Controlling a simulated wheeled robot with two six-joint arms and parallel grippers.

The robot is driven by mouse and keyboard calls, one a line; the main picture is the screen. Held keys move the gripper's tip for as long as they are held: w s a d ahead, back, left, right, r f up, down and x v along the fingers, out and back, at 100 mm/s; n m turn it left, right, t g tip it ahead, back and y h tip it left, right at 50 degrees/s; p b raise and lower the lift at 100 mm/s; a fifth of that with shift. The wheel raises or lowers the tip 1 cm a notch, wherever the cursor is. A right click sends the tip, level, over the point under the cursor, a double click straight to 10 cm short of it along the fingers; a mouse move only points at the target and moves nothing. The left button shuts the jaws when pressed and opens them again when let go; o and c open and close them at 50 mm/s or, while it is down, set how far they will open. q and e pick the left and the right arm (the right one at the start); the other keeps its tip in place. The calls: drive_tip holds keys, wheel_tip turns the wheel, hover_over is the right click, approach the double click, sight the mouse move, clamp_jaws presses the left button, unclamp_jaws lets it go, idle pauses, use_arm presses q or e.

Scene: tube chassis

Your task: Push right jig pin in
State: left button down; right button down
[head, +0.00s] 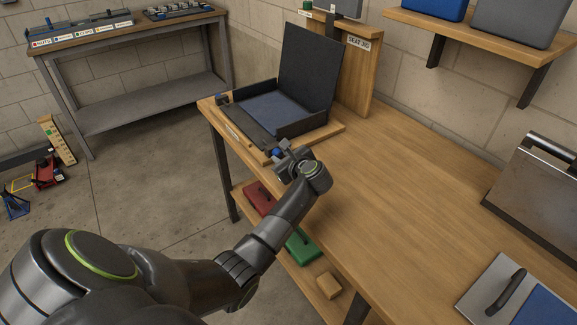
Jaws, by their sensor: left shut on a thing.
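The seat jig is a wooden base (325,131) on the workbench, with a dark open case-like frame (309,72) and a blue panel (268,110) lying in it. The right jig pin (276,152) shows as a blue knob at the jig's near front corner. My left gripper (279,151) is at that corner, shut on the right jig pin. Its fingers and wrist partly hide the knob, and how deep the pin sits cannot be told. My right gripper is not in view.
A wooden upright with a SEAT JIG label (359,42) stands behind the jig. A metal case (540,190) and a handled plate (510,290) lie on the bench at right. Red (257,197) and green (302,247) pieces are on the lower shelf. The middle bench top is clear.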

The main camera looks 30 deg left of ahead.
use_arm(q)
drive_tip(key=shift+r, duration=0.1)
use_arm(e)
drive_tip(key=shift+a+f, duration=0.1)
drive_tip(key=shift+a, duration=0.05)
use_arm(q)
drive_tip(key=shift+a, duration=0.1)
drive_tip(key=c, duration=1.6)
unclamp_jaws()
drive_tip(key=o, duration=0.4)
drive_tip(key=shift+w+a, duration=0.1)
drive_tip(key=shift+a, duration=0.05)
